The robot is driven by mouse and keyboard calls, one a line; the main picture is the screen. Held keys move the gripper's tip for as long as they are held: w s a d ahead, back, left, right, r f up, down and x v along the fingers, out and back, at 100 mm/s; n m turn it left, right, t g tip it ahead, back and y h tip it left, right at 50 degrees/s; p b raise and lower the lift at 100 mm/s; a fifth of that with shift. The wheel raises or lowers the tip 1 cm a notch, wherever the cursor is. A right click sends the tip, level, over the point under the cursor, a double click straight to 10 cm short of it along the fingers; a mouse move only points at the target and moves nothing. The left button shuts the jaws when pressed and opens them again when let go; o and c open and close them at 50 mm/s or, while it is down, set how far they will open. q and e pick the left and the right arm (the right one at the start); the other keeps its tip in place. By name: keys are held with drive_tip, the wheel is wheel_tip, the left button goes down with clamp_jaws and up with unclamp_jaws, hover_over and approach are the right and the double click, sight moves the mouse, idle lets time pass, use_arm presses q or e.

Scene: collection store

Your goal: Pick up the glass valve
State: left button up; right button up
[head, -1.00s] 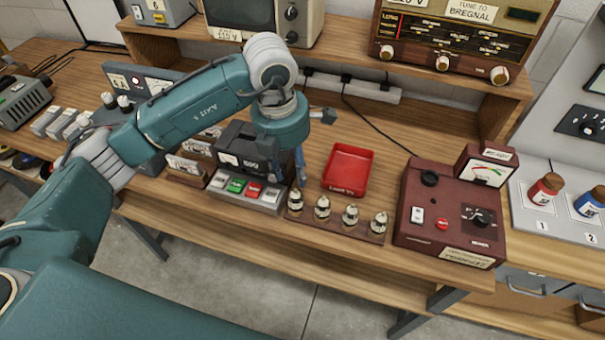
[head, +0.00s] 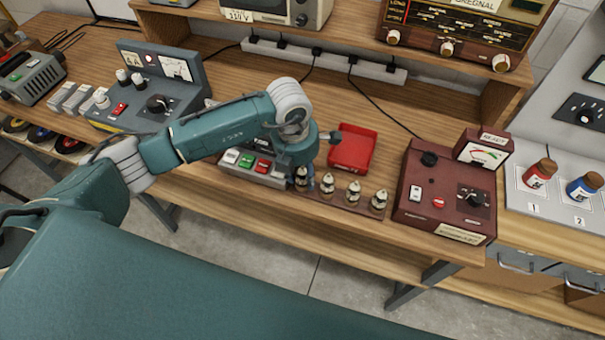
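Several small glass valves with pale tops and dark bases stand upright in a row on a low wooden strip (head: 365,210) at the bench's front edge. They are the leftmost valve (head: 301,179), a second valve (head: 327,187), a third valve (head: 353,194) and the rightmost valve (head: 379,201). My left gripper (head: 309,184) points down at the left end of the row, beside the leftmost valve. Its wrist hides most of the fingers, so I cannot tell whether they are open or touch the valve. My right gripper is not in view.
A red tray (head: 352,150) lies behind the row. A maroon meter box (head: 445,195) stands to the right. A row of coloured switches (head: 250,163) lies to the left, partly under my arm. A power strip (head: 325,62) runs along the back.

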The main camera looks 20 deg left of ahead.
use_arm(q)
drive_tip(key=c, duration=0.8)
drive_tip(key=shift+o, duration=0.2)
drive_tip(key=shift+r, duration=0.1)
